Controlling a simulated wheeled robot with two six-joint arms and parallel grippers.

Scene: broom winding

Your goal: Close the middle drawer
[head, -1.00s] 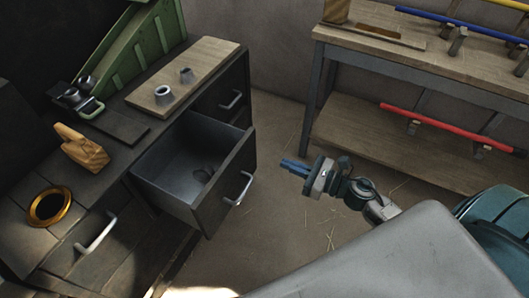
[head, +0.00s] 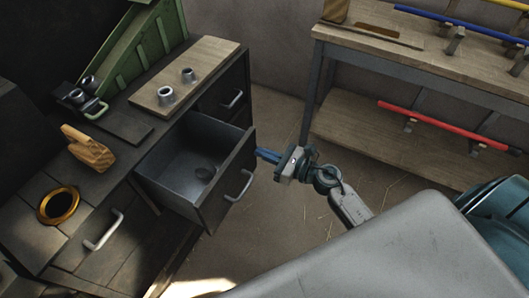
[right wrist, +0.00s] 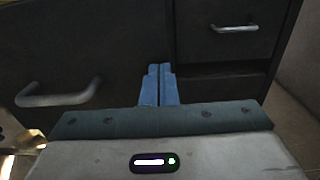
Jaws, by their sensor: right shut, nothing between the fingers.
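My left gripper is not in view.
Another drawer handle (head: 233,98) is behind, on a shut drawer. The cabinet top holds a wooden board (head: 205,62), a wooden block (head: 88,150) and a gold ring (head: 58,205). A workbench (head: 420,120) with coloured rods stands at the right. Floor between is clear.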

